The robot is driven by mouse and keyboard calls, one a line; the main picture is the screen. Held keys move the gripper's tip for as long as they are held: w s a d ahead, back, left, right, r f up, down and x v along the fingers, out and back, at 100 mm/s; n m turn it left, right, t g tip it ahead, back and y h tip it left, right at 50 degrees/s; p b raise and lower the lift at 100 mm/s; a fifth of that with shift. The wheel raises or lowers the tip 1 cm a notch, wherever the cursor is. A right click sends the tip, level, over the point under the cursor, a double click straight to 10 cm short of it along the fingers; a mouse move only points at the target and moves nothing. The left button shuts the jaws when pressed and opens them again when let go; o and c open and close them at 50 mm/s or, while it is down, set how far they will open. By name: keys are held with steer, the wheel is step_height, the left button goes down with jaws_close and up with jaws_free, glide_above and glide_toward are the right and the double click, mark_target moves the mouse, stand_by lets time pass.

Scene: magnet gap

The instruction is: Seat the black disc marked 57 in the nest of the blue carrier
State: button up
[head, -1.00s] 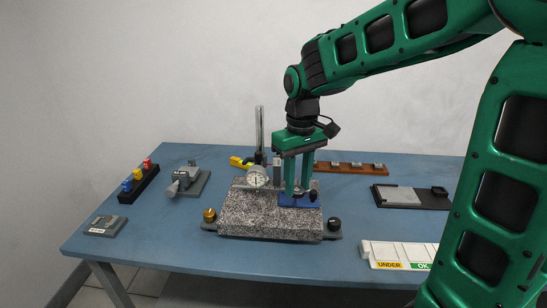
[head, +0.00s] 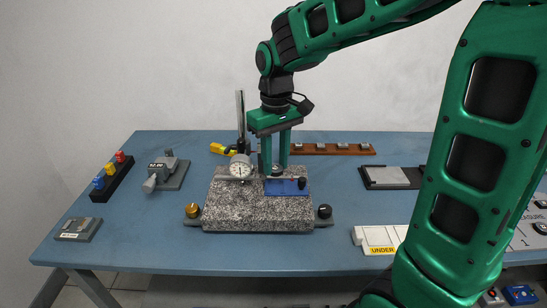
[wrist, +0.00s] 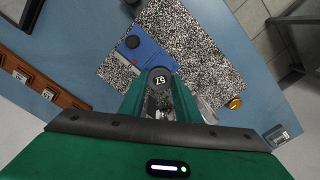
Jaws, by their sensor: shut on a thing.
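The black disc marked 57 (wrist: 160,79) is between the fingertips of my gripper (wrist: 160,92), its number facing the wrist camera. In the head view my gripper (head: 276,170) points down with the dark disc (head: 277,171) low between its fingers. It is at the back left part of the blue carrier (head: 286,188), which lies on the granite block. The carrier also shows in the wrist view (wrist: 146,54), with a black knob at one end. The disc overlaps the carrier's other end there and hides the nest. I cannot tell whether disc and carrier touch.
A dial gauge (head: 240,167) on an upright post stands close left of my gripper over the granite block (head: 245,212). A brown rack (head: 332,149) lies behind, a dark-framed tray (head: 391,178) to the right and a white sorting strip (head: 378,238) in front.

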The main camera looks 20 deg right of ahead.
mark_target(276, 168)
steer(key=shift+f, duration=2.4)
steer(key=shift+f, duration=0.15)
steer(key=o, duration=1.1)
steer(key=c, duration=0.6)
steer(key=shift+o, duration=0.2)
steer(key=shift+r, duration=2.25)
steer(key=o, duration=0.6)
steer(key=shift+c, duration=0.2)
